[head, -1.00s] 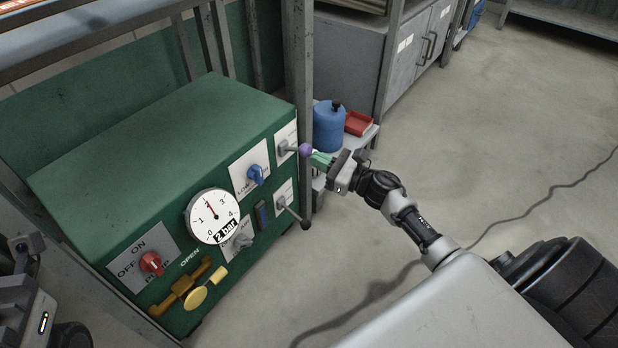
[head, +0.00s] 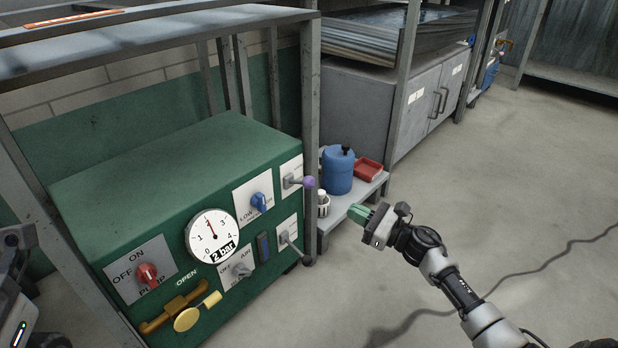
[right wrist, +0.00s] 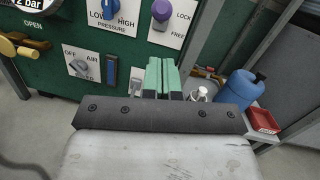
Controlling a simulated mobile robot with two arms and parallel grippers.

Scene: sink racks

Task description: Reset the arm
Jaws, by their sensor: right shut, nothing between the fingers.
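My right gripper (head: 358,213) has green fingers that are shut and empty. It is to the right of the green control box (head: 150,165), apart from the lever with the purple knob (head: 309,182). In the right wrist view the closed green fingers (right wrist: 162,75) point towards the panel, with the purple knob (right wrist: 161,10) beyond them. At the left edge of the head view part of my left arm shows, but its fingers are out of sight.
The panel carries a gauge (head: 212,236) reading about 2 bar, a red pump switch (head: 147,272), a blue pressure knob (head: 259,202) and a yellow valve handle (head: 187,319). A blue canister (head: 338,172) and red tray (head: 369,169) stand on a low shelf. Open floor lies to the right.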

